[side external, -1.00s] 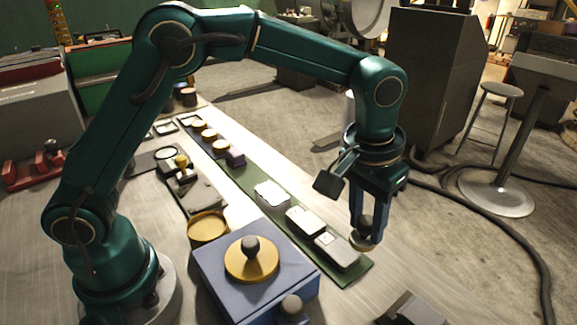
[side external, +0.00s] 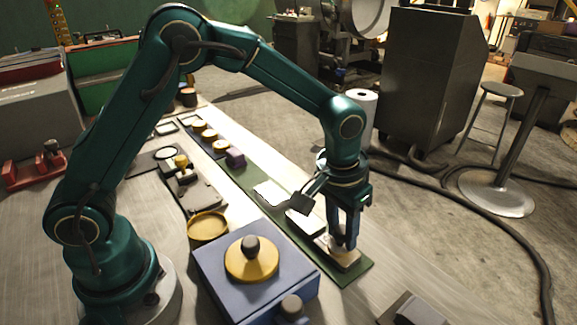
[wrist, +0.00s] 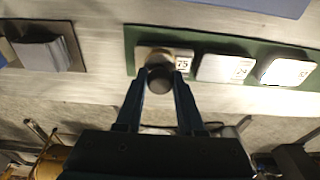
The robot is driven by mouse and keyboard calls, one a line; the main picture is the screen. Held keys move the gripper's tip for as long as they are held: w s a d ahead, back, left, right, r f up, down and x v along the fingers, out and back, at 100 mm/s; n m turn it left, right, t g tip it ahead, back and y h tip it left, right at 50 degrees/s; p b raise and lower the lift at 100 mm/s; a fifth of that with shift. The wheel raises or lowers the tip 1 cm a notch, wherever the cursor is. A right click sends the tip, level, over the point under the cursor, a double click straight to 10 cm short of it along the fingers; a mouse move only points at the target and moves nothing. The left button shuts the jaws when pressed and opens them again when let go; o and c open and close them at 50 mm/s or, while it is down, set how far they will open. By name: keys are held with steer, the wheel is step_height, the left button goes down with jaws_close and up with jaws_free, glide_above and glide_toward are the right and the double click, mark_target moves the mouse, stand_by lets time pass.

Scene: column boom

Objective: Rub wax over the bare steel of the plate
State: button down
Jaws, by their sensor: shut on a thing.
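My gripper (side external: 343,238) is shut on a dark round knob (wrist: 159,78) with a pale pad under it. The pad is over the nearest plate (wrist: 183,62), at the near end of the green strip; the wrist view shows a number label on that plate. Pad and fingers hide much of this plate, and I cannot tell how firmly the pad touches it. Two more pale plates lie along the strip, a middle one (side external: 303,221) and a farther one (side external: 268,191); the wrist view shows them right of the held knob. An open yellow tin (side external: 207,227) stands left of the strip.
A blue box (side external: 215,265) with a yellow knobbed disc (side external: 250,262) on top stands close left of the strip. Yellow round pieces (side external: 220,147) and a purple block (side external: 235,158) sit at the far end. A dark tray of grey sheets (wrist: 45,50) lies nearby.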

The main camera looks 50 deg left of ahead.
steer(key=a, duration=0.2)
steer(key=shift+a, duration=0.3)
steer(key=shift+d, duration=3.4)
step_height(320, 180, up, 8)
steer(key=shift+f, duration=0.1)
